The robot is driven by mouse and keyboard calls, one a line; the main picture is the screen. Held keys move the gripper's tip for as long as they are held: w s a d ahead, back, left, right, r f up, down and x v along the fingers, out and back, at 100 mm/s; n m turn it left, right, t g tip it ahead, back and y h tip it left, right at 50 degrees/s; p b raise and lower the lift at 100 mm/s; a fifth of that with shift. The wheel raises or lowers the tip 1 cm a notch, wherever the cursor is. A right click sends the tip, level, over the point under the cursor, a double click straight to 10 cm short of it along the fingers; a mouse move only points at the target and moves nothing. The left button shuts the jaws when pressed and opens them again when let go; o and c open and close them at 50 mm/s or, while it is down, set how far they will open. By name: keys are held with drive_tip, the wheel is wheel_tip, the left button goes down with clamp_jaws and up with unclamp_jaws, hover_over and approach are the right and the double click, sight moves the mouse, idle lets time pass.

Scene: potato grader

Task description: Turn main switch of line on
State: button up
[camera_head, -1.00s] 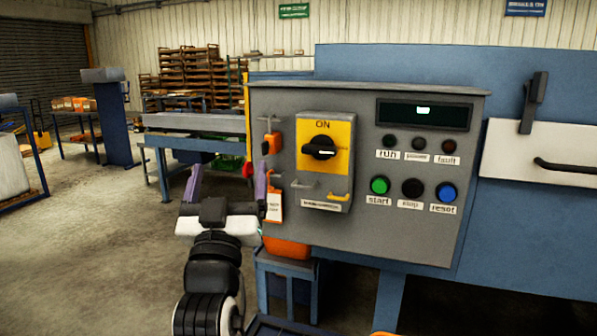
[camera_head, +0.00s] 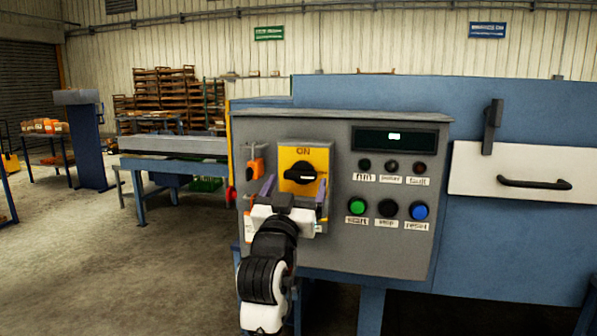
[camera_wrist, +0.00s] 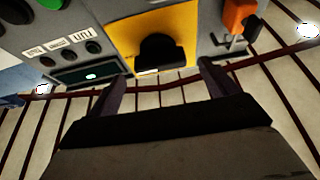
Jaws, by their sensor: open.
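The main switch is a black rotary knob (camera_head: 300,173) on a yellow plate (camera_head: 320,158) marked ON above the knob, at the left of the grey control panel. The knob's handle looks roughly level, not pointing up at the ON mark. My gripper (camera_head: 294,190) is open and empty in front of the switch, its two purple fingers at either side just below the knob in the picture. In the wrist view, the knob (camera_wrist: 160,52) is centred beyond and between my fingers (camera_wrist: 163,82); I see no contact. My gripper hides the plate's lower part.
An orange padlock (camera_head: 257,167) hangs left of the switch. Green (camera_head: 357,206), black and blue (camera_head: 419,211) buttons sit to its right, below a dark display (camera_head: 396,141). A white drawer front (camera_head: 520,170) is farther right. Open floor lies at left.

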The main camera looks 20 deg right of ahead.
sight(299, 177)
drive_tip(key=shift+p+x, duration=0.3)
drive_tip(key=shift+x, duration=1.2)
drive_tip(key=shift+c, duration=0.2)
drive_tip(key=c, duration=0.9)
